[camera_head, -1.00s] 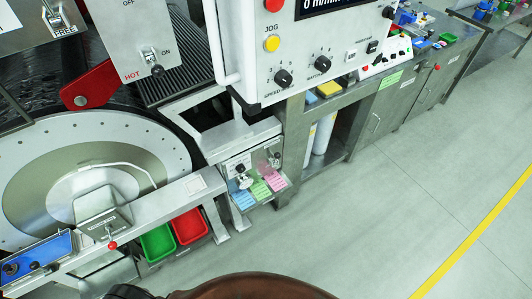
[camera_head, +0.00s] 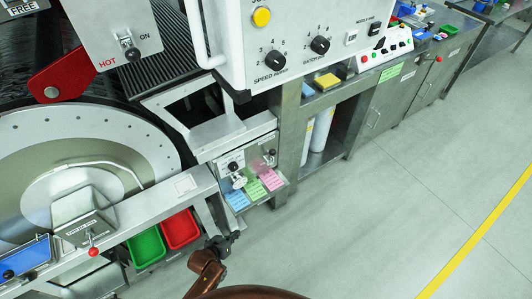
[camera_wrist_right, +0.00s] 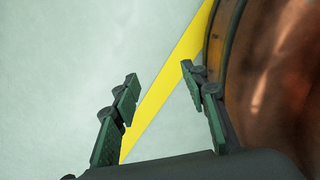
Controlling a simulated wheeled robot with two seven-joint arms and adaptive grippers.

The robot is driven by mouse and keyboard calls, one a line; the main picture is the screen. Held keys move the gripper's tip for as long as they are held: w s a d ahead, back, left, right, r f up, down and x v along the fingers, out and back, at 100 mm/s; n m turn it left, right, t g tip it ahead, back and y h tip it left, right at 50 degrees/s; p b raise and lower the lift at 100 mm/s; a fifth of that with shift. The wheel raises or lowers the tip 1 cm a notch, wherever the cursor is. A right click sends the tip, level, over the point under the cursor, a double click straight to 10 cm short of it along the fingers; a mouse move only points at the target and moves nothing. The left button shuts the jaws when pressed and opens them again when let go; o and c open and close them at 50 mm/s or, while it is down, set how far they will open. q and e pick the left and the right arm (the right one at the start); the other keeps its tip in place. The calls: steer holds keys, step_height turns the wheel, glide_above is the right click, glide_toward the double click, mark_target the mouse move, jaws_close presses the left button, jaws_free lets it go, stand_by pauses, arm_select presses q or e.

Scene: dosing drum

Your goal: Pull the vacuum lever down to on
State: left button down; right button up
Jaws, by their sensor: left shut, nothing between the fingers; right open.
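A silver switch lever (camera_head: 128,46) stands on the grey ON-marked panel (camera_head: 98,28) at the upper left. Small silver levers (camera_head: 238,181) show on a low panel (camera_head: 252,162) above coloured tags. I cannot read which is the vacuum lever. My left gripper (camera_head: 228,241) is small and dark at the bottom centre of the head view, shut and empty, below and apart from the low panel. My right gripper (camera_wrist_right: 159,75) is open and empty over bare floor in the right wrist view.
A red-knobbed box (camera_head: 84,217) sits on the metal rail by the round drum (camera_head: 140,132). Green (camera_head: 146,246) and red (camera_head: 181,229) bins stand below it. A large white control panel (camera_head: 295,50) overhangs the cabinet. The floor (camera_head: 370,220) at right is clear.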

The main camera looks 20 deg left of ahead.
arm_select(q)
steer(key=w+d+r+n+t+h, duration=0.1)
steer(key=w+r+n+t, duration=0.2)
steer(key=w+r, duration=0.7)
steer(key=w+d+r+n+t+h+b, duration=0.1)
steer(key=w+r+n+t, duration=0.2)
steer(key=w+r+t, duration=0.4)
steer(key=w+r, duration=0.3)
steer(key=r, duration=0.5)
steer(key=shift+t+h+b, duration=0.3)
steer(key=shift+t+h, duration=0.1)
arm_select(e)
steer(key=shift+a+f, duration=0.2)
steer(key=shift+f, duration=0.75)
arm_select(q)
steer(key=b+x, duration=0.1)
steer(key=x, duration=0.9)
steer(key=shift+b, duration=0.4)
arm_select(e)
steer(key=shift+w+f, duration=0.55)
steer(key=shift+w, duration=0.1)
arm_select(q)
steer(key=shift+f, duration=0.15)
